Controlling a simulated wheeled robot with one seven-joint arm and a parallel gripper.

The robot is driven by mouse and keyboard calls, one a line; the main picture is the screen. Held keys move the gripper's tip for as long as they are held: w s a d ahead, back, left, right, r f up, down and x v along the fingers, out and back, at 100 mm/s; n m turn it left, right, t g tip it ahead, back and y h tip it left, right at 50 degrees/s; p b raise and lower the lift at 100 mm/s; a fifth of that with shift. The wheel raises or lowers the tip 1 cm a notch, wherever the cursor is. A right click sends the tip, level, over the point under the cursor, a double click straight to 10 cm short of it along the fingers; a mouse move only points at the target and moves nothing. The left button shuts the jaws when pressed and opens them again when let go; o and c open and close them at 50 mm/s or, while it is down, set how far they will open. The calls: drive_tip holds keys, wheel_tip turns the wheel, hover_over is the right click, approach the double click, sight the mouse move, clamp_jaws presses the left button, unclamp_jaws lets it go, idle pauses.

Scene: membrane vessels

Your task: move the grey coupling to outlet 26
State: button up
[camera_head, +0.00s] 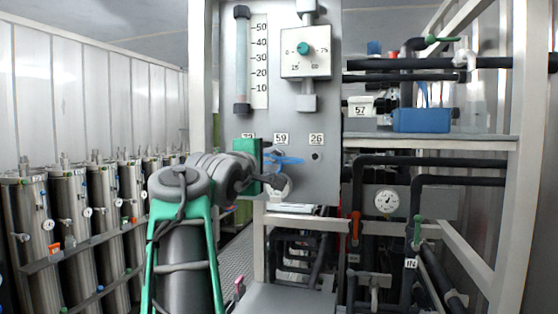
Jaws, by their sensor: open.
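Outlet 26 (316,156) is a small dark port in the grey panel (328,188), under a plate marked 26. It looks empty. My gripper (274,181) is open, in front of the panel below the 59 label (280,138), to the left of outlet 26 and a little lower. A pale round part (280,190) shows at my gripper; I cannot tell whether it is the grey coupling. A blue piece (284,159) shows just below the 59 label. My arm hides the panel area under the leftmost label, and I cannot make out the grey coupling clearly.
A flow gauge (242,60) and a white box with a teal knob (304,49) are above the outlets. Dark pipes and a dial gauge (387,201) are at right, with a blue box (421,120) on a shelf. Steel vessels (73,210) line the left.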

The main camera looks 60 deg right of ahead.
sight(273, 158)
drive_tip(key=d+p, duration=0.1)
drive_tip(key=d, duration=0.1)
drive_tip(key=w+d+p, duration=0.1)
drive_tip(key=d, duration=0.2)
drive_tip(key=d+p, duration=0.2)
drive_tip(key=shift+w+d+r, duration=0.15)
drive_tip(key=shift+w+d, duration=0.05)
drive_tip(key=shift+d, duration=0.75)
drive_tip(key=shift+w, duration=0.1)
idle(0.4)
clamp_jaws()
idle(0.4)
drive_tip(key=shift+a+f, duration=0.1)
drive_tip(key=shift+f, duration=0.1)
drive_tip(key=shift+s+a+b, duration=0.15)
drive_tip(key=shift+a+b, duration=0.3)
drive_tip(key=shift+a, duration=0.55)
drive_tip(key=shift+s+a+b, duration=0.2)
drive_tip(key=shift+a+b, duration=0.2)
drive_tip(key=shift+a, duration=0.55)
drive_tip(key=shift+s+a+b, duration=0.15)
drive_tip(key=shift+a+b, duration=0.3)
drive_tip(key=shift+a, duration=0.55)
